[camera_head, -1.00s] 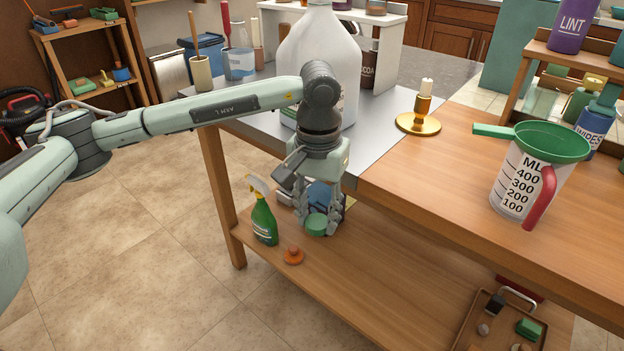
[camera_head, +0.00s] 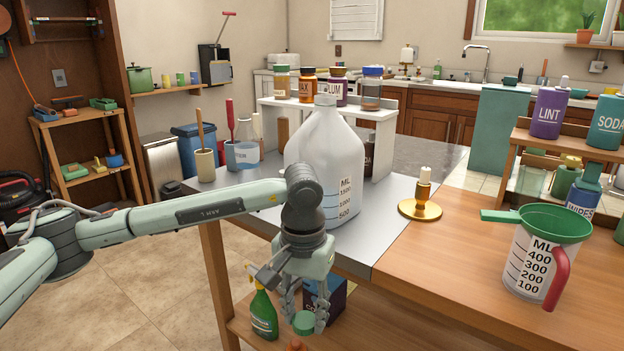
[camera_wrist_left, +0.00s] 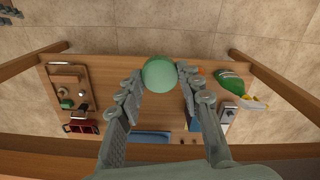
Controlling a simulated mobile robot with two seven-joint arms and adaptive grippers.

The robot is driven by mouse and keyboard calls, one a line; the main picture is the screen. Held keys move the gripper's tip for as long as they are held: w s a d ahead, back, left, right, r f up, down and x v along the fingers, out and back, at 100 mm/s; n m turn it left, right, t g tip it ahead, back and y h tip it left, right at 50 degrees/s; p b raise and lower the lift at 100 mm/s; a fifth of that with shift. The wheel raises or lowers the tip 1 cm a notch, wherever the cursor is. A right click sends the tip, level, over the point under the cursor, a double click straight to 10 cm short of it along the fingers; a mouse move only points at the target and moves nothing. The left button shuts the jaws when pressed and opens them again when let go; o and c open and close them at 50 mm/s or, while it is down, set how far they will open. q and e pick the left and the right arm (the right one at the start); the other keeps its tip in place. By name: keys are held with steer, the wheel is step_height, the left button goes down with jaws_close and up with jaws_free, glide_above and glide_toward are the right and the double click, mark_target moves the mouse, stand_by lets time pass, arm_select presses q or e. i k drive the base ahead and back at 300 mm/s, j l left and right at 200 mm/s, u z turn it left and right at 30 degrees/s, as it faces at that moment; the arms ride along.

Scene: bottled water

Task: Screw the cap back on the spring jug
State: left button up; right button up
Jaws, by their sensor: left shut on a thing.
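The jug (camera_head: 322,165) is large, white and translucent, with printed volume marks. It stands upright on the grey part of the table, behind my left gripper. No cap shows on its narrow top. My left gripper (camera_head: 305,318) points down in front of the table's edge, below the tabletop. It is shut on a round green cap (camera_head: 304,323), held between the fingertips. The left wrist view shows the cap (camera_wrist_left: 160,73) between the two fingers, above the lower shelf and floor. My right gripper is not in view.
A white riser (camera_head: 385,140) is behind the jug. A green spray bottle (camera_head: 263,315) stands on the lower shelf (camera_wrist_left: 115,65).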

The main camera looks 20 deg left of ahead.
mark_target(325, 142)
steer(key=k+j, duration=0.15)
steer(key=j, duration=0.2)
steer(key=k+j, duration=0.15)
steer(key=j, duration=0.2)
steer(key=k+j+z, duration=0.1)
steer(key=j, duration=0.25)
steer(key=k+j, duration=0.2)
steer(key=j, duration=0.15)
